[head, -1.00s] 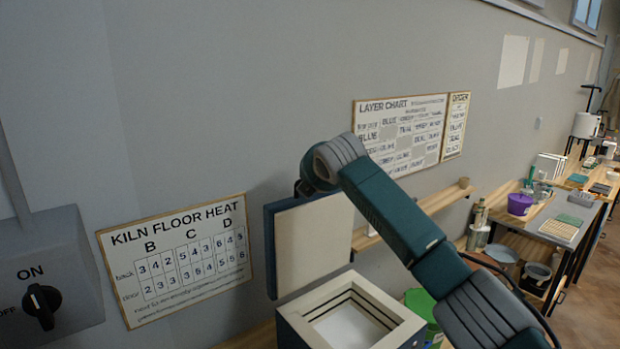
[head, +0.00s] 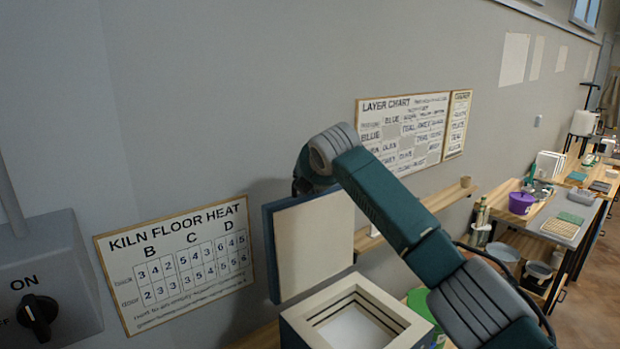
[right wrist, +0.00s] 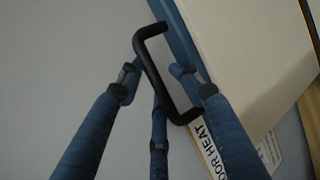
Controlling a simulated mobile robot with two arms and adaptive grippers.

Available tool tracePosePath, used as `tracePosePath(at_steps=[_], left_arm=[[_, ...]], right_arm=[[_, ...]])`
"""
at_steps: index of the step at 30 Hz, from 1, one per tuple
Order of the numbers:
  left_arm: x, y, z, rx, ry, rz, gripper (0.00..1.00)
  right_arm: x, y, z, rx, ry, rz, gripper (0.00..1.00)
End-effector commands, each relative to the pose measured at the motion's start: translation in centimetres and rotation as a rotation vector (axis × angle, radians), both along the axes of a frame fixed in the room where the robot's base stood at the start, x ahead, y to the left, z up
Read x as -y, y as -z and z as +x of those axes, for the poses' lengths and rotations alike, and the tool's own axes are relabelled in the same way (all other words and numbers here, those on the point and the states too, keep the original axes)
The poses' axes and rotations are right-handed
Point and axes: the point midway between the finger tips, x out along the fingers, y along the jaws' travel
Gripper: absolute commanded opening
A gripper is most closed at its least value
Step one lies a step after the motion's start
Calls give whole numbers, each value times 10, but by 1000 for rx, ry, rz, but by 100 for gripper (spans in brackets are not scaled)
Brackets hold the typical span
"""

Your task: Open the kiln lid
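The kiln lid (head: 314,246) stands raised, roughly upright at the back of the kiln (head: 300,326), its pale inner face turned toward me. The kiln's square chamber is uncovered. My right arm reaches over from the right, and its hand end is beyond the lid's top edge, where the lid hides the fingers in the head view. In the right wrist view, the black lid handle (right wrist: 154,72) lies between the fingers of my right gripper (right wrist: 155,78). The fingers look spread, with gaps beside the handle bar. The lid's blue edge (right wrist: 178,38) is alongside. My left gripper is out of view.
A grey switch box (head: 50,275) with its knob at ON is at the left. A KILN FLOOR HEAT chart (head: 175,264) hangs on the wall behind the lid. A wooden shelf (head: 440,200) and a green bucket (head: 420,303) are right of the kiln.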

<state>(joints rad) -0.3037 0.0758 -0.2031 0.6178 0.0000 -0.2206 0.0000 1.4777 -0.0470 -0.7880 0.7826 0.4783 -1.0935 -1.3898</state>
Motion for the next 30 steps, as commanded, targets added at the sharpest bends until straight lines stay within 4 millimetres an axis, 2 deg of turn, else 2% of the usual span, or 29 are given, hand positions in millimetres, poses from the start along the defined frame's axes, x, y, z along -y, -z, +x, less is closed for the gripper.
tracePosePath(at_steps=[4,11,24,30], left_arm=[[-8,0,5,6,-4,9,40],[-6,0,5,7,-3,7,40],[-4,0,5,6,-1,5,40],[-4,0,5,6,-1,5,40]], right_arm=[[1,-1,0,1,0,-1,36],[3,-10,-12,3,-1,0,36],[15,-51,-77,3,-1,0,36],[18,-62,-95,0,-1,-1,36]])
